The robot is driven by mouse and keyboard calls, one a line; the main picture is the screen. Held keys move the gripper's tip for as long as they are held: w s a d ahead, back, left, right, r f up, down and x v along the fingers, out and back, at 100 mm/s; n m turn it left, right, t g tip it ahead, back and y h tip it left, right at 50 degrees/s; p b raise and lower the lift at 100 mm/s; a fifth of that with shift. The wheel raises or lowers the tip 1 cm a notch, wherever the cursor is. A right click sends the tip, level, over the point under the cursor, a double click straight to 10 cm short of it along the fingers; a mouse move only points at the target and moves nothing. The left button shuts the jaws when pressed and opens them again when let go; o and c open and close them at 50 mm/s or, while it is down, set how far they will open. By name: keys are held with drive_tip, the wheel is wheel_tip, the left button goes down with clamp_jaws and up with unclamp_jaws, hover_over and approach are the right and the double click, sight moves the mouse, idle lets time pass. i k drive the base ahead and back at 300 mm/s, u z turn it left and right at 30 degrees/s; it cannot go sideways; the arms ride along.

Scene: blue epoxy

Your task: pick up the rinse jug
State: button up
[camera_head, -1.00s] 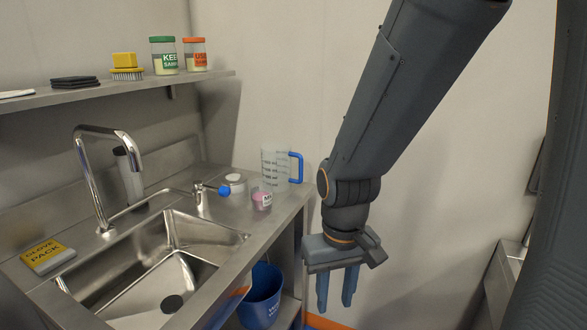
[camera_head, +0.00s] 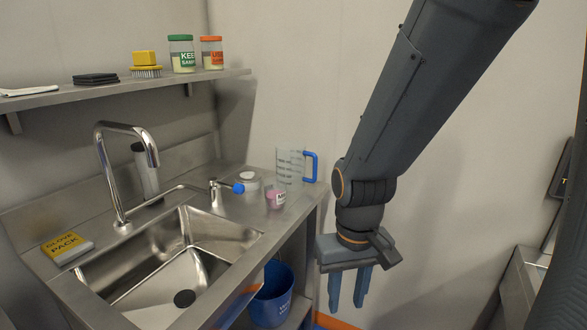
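The rinse jug is a clear measuring jug (camera_head: 288,167) with dark markings and a blue handle on its right side. It stands upright at the back right corner of the steel sink counter. My gripper (camera_head: 347,290) hangs pointing down to the right of the counter, nearer to me than the jug and apart from it. Its two grey-blue fingers are spaced apart with nothing between them.
A tap (camera_head: 125,165) rises over the sink basin (camera_head: 175,262). A blue bucket (camera_head: 271,300) sits below. A shelf (camera_head: 120,88) holds jars.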

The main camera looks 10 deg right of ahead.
sight(290, 155)
drive_tip(key=z, duration=0.35)
drive_tip(key=i, duration=1)
drive_tip(key=u, duration=0.1)
